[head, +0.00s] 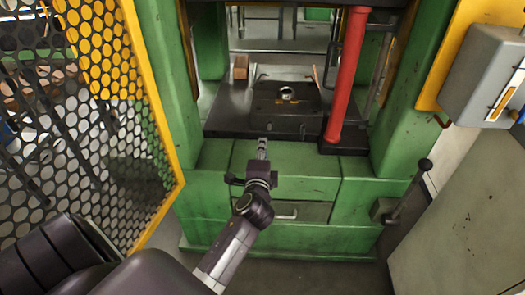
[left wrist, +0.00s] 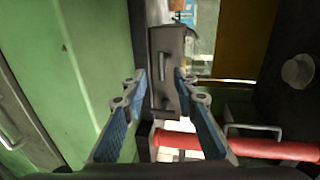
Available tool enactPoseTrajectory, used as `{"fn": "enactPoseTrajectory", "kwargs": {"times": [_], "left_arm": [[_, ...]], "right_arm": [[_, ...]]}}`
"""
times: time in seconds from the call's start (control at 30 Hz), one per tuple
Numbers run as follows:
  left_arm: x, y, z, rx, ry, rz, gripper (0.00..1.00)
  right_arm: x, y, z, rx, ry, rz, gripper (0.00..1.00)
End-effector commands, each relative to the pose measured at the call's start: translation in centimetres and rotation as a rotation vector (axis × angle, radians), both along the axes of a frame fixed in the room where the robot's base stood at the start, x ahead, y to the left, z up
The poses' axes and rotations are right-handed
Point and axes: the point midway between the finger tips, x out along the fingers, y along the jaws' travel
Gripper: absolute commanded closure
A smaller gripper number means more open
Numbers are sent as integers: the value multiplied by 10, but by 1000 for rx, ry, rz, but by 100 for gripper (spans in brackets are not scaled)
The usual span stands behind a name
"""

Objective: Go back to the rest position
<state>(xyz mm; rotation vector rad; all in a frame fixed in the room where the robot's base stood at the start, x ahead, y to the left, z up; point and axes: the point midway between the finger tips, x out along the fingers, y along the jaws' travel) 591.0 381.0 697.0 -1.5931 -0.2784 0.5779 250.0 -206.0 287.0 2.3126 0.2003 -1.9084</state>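My left gripper (head: 263,147) is in front of the lower front edge of the black press bed (head: 225,118) in the head view. In the left wrist view its two blue-padded fingers (left wrist: 161,84) stand apart. A dark block with a handle (left wrist: 166,68) shows beyond and between the fingertips; I see no grip on it. In the head view a dark die block (head: 275,111) with a round opening sits on the bed, behind the fingertips. My right gripper is in neither view.
A green press (head: 215,170) frames the bed. A red column (head: 349,70) stands right of the die block, also seen in the left wrist view (left wrist: 180,140). A yellow-framed mesh guard (head: 130,130) is at left. A lever (head: 408,190) and grey box (head: 482,70) are at right.

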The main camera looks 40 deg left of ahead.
Motion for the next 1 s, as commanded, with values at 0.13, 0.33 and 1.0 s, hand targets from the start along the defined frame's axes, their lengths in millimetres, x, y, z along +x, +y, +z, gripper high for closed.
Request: {"fn": "enactPoseTrajectory", "kwargs": {"times": [0.13,0.33,1.0], "left_arm": [[-2,-1,0,0,0,0,73],[-2,-1,0,0,0,0,73],[-132,-56,-88,-690,155,215,73]], "right_arm": [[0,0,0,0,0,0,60],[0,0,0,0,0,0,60],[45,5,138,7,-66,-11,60]]}}
